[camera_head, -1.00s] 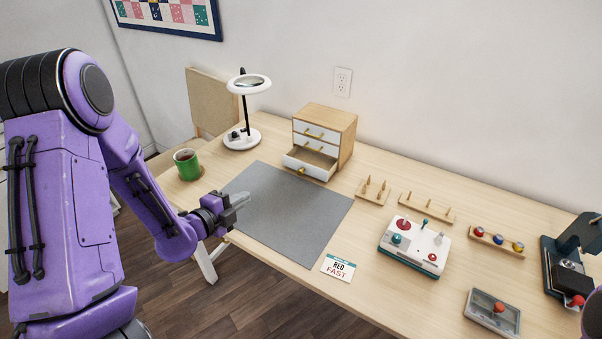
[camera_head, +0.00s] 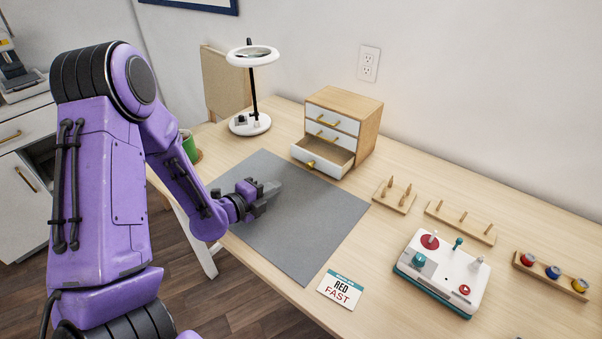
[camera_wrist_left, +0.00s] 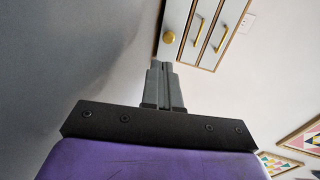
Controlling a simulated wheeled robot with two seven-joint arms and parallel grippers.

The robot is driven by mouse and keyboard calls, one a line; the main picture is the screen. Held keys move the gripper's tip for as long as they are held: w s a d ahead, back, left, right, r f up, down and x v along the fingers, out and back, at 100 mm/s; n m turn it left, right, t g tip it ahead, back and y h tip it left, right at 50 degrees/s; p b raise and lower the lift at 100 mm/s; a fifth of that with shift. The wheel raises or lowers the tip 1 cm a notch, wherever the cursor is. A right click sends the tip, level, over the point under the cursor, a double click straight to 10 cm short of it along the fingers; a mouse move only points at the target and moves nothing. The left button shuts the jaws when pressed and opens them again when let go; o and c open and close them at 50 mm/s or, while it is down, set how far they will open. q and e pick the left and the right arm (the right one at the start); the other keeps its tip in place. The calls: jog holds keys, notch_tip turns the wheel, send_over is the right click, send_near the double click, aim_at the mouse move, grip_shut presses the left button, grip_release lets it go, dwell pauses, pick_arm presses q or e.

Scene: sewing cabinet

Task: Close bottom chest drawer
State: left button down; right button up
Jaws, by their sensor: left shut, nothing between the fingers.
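A small wooden chest (camera_head: 345,108) with white drawer fronts stands at the back of the table. Its bottom drawer (camera_head: 326,163) is pulled out toward the front, with a gold knob (camera_head: 310,164). The upper drawers, with gold bar handles, are shut. My left gripper (camera_head: 274,189) is shut and empty above the grey mat, in front of and to the left of the open drawer, apart from it. In the left wrist view my closed fingers (camera_wrist_left: 161,85) point toward the chest, and the drawer's gold knob (camera_wrist_left: 169,37) shows just beyond the tips. My right gripper is not in view.
A grey mat (camera_head: 310,235) covers the table in front of the chest. A ring lamp (camera_head: 250,122) stands left of the chest, and a green mug (camera_head: 188,146) is partly hidden behind my left arm. Peg racks (camera_head: 395,197), a white control box (camera_head: 440,273) and a card (camera_head: 340,289) lie to the right.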

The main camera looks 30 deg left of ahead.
aim_at(308, 167)
pick_arm(q)
jog(key=x, duration=0.4)
jog(key=r+p+x, duration=0.1)
jog(key=x, duration=0.6)
jog(key=shift+w, duration=0.45)
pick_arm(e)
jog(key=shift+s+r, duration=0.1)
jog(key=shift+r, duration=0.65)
